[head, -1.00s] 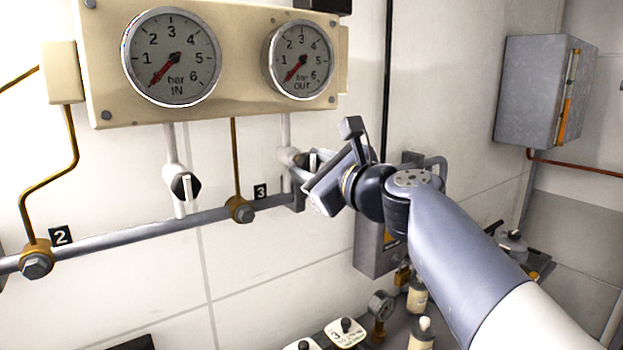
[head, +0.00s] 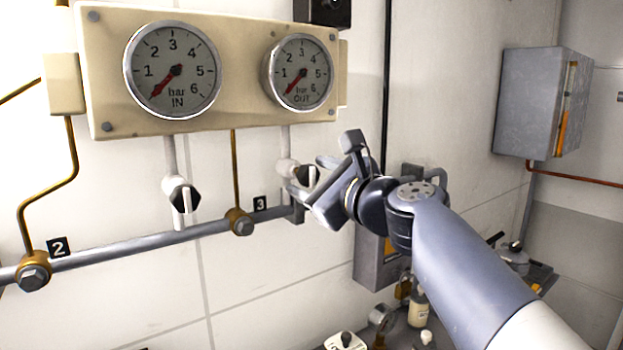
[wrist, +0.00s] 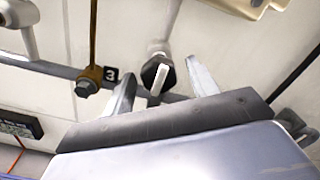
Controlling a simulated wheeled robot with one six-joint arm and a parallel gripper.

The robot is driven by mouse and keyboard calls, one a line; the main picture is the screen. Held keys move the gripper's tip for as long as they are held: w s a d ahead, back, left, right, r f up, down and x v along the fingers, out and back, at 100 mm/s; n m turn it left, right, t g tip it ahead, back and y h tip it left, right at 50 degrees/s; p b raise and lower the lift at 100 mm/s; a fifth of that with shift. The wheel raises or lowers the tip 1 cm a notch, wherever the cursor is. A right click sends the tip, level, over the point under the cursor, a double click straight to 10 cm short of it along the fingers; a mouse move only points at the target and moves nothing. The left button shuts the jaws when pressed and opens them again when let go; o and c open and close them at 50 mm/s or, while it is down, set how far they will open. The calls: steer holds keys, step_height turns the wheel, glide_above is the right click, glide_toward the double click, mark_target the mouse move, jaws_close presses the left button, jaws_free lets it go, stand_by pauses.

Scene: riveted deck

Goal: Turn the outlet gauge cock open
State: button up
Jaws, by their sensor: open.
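The outlet gauge cock (head: 304,174) hangs on the grey pipe below the OUT gauge (head: 298,72). In the wrist view its black face and white lever (wrist: 160,80) show between my two fingers. The lever looks roughly in line with its pipe. My gripper (head: 314,180) is open, with one fingertip on each side of the cock. Gaps show between the fingers and the lever in the wrist view; how deep they reach is unclear. In the head view my gripper partly covers the cock. The OUT needle points low left, below 1.
The inlet cock (head: 180,194) is to the left under the IN gauge (head: 172,70), its white lever along its pipe. A horizontal grey pipe (head: 130,236) with brass fittings runs behind. A grey box (head: 376,255) is below my wrist.

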steer(key=b+v, duration=0.2)
steer(key=v, duration=0.8)
steer(key=p+x, duration=0.2)
steer(key=x, duration=0.8)
steer(key=shift+w+a, duration=0.1)
steer(key=shift+w+a+r+p, duration=0.1)
steer(key=shift+w+p, duration=0.1)
steer(key=shift+p, duration=0.2)
steer(key=shift+s+m+p, duration=0.15)
steer(key=shift+m+p, duration=0.15)
steer(key=shift+m, duration=0.4)
